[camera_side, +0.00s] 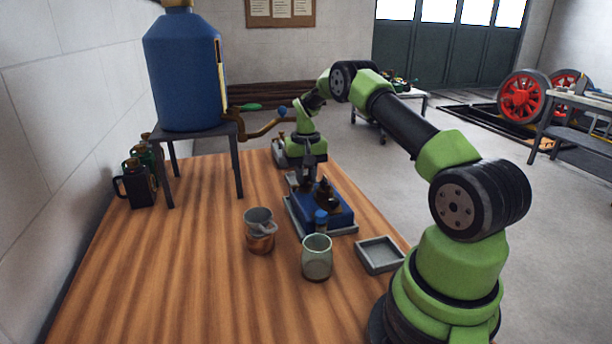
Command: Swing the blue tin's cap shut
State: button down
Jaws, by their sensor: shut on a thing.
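The blue tin (338,217) is a low, box-shaped tin in a grey holder near the middle of the bench. A dark, brass-toned fitting (326,195) stands on its top. My gripper (308,184) points down at the tin's far left part. It is shut on a small part there, which seems to be the cap. The fingertips and the cap's hinge are too small and too hidden to make out, so I cannot tell the cap's angle. A small blue-topped piece (321,217) stands at the tin's near side.
A copper-and-grey cup (260,240), a pale green cup (317,258) and an empty grey tray (380,254) stand in front of the tin. A large blue tank (182,75) with a brass tap stands at back left. The front left wood is clear.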

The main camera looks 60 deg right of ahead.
aim_at(305, 176)
jog(key=shift+d+n, duration=0.1)
jog(key=shift+n, duration=0.2)
dwell(0.4)
jog(key=c, duration=1.3)
grip_release()
jog(key=shift+r, duration=0.1)
notch_tip(305, 176, up, 10)
jog(key=shift+f, duration=0.1)
